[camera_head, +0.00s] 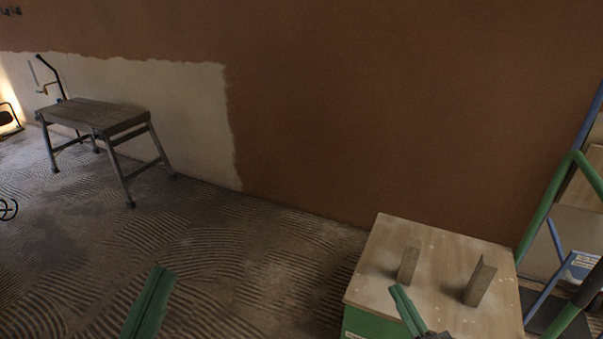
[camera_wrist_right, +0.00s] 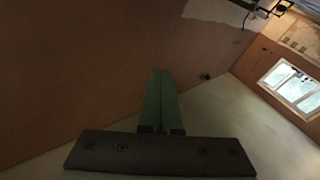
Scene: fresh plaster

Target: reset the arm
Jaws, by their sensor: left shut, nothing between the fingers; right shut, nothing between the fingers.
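My left gripper (camera_head: 160,272) shows at the bottom of the head view as green fingers pressed together, with nothing between them, over the floor. My right gripper (camera_head: 396,290) shows in the head view as green fingers pointing up and left, in front of the wooden-topped box. In the right wrist view the right gripper (camera_wrist_right: 159,72) is shut and empty, its green fingers side by side against the brown wall. No other object is named in the task.
A box with a wooden top (camera_head: 385,235) stands at the lower right, with two small upright blocks (camera_head: 409,262) on it. A green and blue frame (camera_head: 545,215) stands at the right edge. A work platform (camera_head: 95,115) stands at the left. The ridged floor (camera_head: 230,250) between is clear.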

